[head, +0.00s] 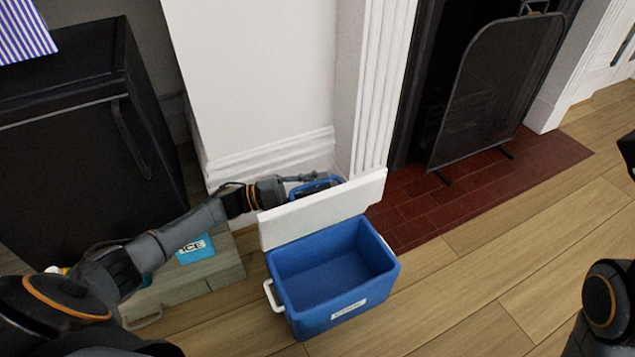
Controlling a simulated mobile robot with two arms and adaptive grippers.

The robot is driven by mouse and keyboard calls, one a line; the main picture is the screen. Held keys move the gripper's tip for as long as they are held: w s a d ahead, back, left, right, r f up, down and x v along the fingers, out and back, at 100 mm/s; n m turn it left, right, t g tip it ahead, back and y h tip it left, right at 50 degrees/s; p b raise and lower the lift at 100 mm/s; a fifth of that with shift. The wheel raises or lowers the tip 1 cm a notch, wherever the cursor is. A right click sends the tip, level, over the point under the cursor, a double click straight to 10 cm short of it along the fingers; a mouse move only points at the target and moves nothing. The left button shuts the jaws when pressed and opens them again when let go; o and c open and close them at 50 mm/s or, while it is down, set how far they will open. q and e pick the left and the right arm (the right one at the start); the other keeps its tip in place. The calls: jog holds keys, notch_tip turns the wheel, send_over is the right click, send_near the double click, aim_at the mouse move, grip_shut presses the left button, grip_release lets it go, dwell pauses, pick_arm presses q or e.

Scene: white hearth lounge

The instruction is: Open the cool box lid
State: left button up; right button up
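The blue cool box (338,304) stands on the wooden floor, with its inside showing and empty. Its white lid (322,209) is raised, standing up along the back edge of the box. A white side handle (272,296) hangs on the box's left. My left gripper (308,180) is behind the raised lid, near its top edge, beside a blue handle-like piece (318,187). The lid hides part of the gripper, so I cannot tell whether its fingers are open or touching. Part of my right arm shows at the lower right, but I cannot make out its gripper.
A greenish-grey crate (211,277) with a blue ICE label (195,249) stands left of the box. A black cabinet (75,150) is further left. Behind are a white wall, a brick hearth (500,185) and a fire screen (497,90). Floor to the right is clear.

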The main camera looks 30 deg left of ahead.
pick_arm(q)
jog(key=shift+o, duration=1.4)
jog(key=shift+s+a, duration=0.1)
jog(key=v, duration=1.1)
jog(key=shift+s+a, duration=0.15)
jog(key=shift+a, duration=0.2)
